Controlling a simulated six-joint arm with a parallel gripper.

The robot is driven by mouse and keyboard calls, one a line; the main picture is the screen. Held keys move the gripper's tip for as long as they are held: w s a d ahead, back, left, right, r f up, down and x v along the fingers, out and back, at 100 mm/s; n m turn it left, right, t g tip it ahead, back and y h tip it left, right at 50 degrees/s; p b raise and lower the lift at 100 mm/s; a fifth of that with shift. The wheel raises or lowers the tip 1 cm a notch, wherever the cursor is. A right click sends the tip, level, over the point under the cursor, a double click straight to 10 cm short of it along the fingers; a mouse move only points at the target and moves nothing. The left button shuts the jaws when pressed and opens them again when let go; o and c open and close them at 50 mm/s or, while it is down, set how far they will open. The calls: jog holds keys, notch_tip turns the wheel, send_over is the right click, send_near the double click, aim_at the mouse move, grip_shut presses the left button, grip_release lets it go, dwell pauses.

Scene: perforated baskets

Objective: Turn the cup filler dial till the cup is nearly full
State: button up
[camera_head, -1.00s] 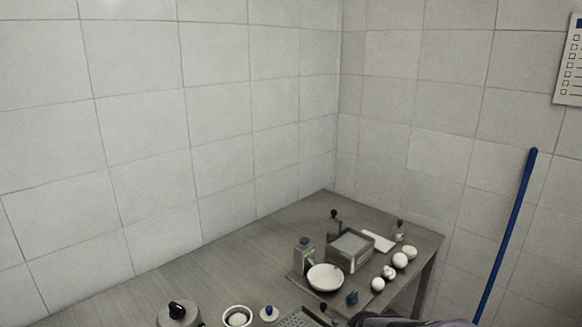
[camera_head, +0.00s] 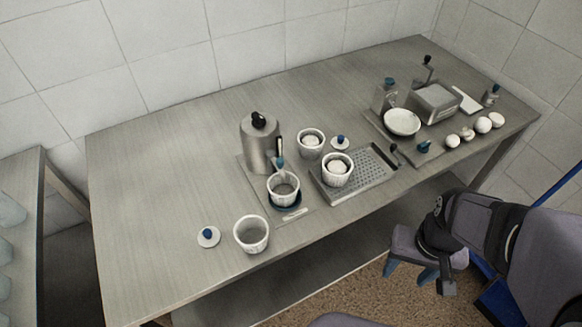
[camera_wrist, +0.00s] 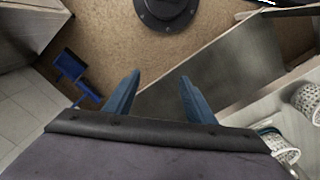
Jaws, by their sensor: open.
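A steel cylindrical canister (camera_head: 258,145) with a black top knob stands mid-table in the head view. A small blue part (camera_head: 280,163) shows at its front right; it is too small to tell if it is the dial. A pale ribbed cup (camera_head: 284,190) sits upright on a dark blue round base in front of the canister. Its fill level is not clear. My gripper (camera_head: 409,272) is open and empty, off the table's front edge, to the right of and nearer than the cup. Its two blue fingers (camera_wrist: 160,78) show apart in the wrist view.
An empty-looking cup (camera_head: 251,235) and a blue-knobbed lid (camera_head: 208,237) stand at front left. Two filled cups, one on a perforated tray (camera_head: 372,168), stand to the right. A white bowl (camera_head: 402,122) and several white balls lie farther right. The table's left part is clear.

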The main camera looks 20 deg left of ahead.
aim_at(278, 127)
jog(key=shift+c, duration=0.6)
